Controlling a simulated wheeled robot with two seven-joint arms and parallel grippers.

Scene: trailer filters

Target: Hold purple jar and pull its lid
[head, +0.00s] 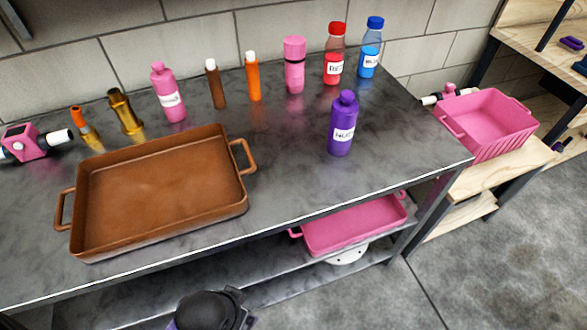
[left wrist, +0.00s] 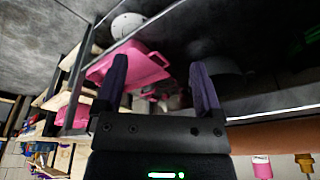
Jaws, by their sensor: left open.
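The purple jar (head: 341,130) stands upright on the grey worktop (head: 285,150), right of the middle and near the front edge in the head view. It has a white label with dark letters and a purple lid (head: 346,97) on top. My left gripper (left wrist: 158,80) shows in the left wrist view with its two dark purple fingers spread and nothing between them. The purple jar cannot be made out in the left wrist view. My right gripper is in neither view.
A brown tray (head: 160,190) fills the left front of the worktop. Behind the jar stand a red bottle (head: 333,60), a blue bottle (head: 370,50) and a pink bottle (head: 294,68). A pink bin (head: 350,225) sits on the lower shelf. Another pink bin (head: 490,125) stands right.

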